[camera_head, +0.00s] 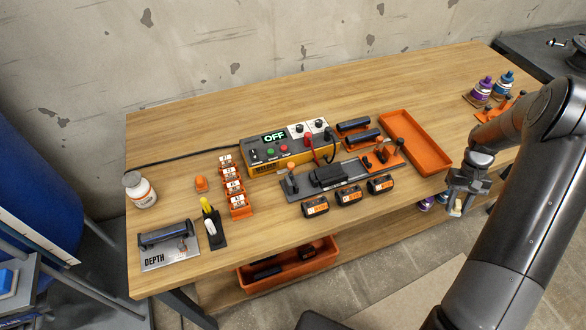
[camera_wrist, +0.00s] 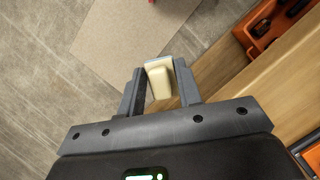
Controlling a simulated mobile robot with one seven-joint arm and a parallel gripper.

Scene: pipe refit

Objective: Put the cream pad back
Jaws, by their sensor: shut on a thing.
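My gripper (camera_wrist: 160,88) is shut on the cream pad (camera_wrist: 159,82), a small cream block with a pale blue edge at its far end in the wrist view. In the head view my gripper (camera_head: 458,200) is at the right, just off the table's front edge, pointing down. The cream pad (camera_head: 456,209) shows small below the fingers there. It is held in the air over the floor side of the edge. A small black stand (camera_head: 216,236) with a yellow-topped piece and a white piece stands at the table's front left.
The wooden table (camera_head: 200,125) holds an orange tray (camera_head: 413,143), a welder box (camera_head: 262,154) marked OFF, a row of orange clips (camera_head: 234,187), a depth gauge plate (camera_head: 171,260) and a white bottle (camera_head: 139,190). An orange bin (camera_head: 287,278) sits below. The table's back is clear.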

